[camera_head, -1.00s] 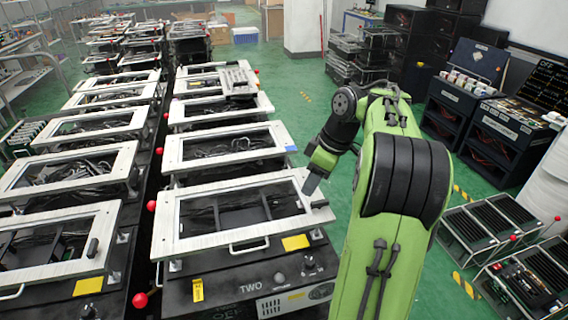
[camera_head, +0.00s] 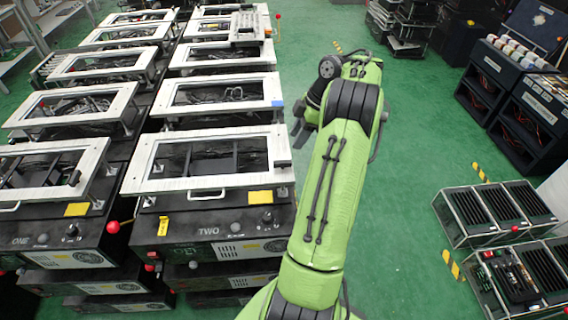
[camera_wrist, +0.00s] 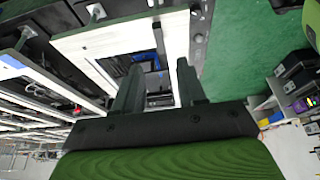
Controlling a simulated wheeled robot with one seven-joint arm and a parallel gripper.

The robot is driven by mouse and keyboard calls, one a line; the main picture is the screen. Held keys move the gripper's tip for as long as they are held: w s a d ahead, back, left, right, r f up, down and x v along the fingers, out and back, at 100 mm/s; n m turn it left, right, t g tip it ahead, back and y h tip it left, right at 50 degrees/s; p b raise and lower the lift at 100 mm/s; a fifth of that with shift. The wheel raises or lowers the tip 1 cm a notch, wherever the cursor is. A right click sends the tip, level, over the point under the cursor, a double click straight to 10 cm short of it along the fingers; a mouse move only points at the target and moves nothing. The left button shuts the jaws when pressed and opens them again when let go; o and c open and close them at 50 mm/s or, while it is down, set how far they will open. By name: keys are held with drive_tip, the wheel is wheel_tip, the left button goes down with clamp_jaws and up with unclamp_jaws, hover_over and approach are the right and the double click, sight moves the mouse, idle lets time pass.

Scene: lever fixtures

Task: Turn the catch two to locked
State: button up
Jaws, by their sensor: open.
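Station two is a black box marked TWO (camera_head: 225,228) with a white framed lid (camera_head: 205,184) on top. Its catch is a small dark bar (camera_head: 283,163) on the right rim of the lid, near the front corner. In the wrist view a dark bar (camera_wrist: 159,38), apparently this catch, lies on the white rim beyond the fingertips. My gripper (camera_head: 300,133) is at the right edge of the lid, partly hidden by my arm. In the wrist view my gripper (camera_wrist: 160,82) is open, with nothing visible held between its two fingers.
Station one (camera_head: 45,235) stands to the left with its own lid, and more lidded stations run behind. A red ball knob (camera_head: 113,227) sits between one and two. Green floor (camera_head: 415,150) is clear to the right, before black racks (camera_head: 497,215).

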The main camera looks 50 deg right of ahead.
sight(283, 161)
drive_tip(key=b+x, duration=0.3)
drive_tip(key=x, duration=0.6)
drive_tip(key=shift+w+f+b, duration=0.1)
drive_tip(key=shift+f+b, duration=0.2)
drive_tip(key=shift+f, duration=0.1)
clamp_jaws()
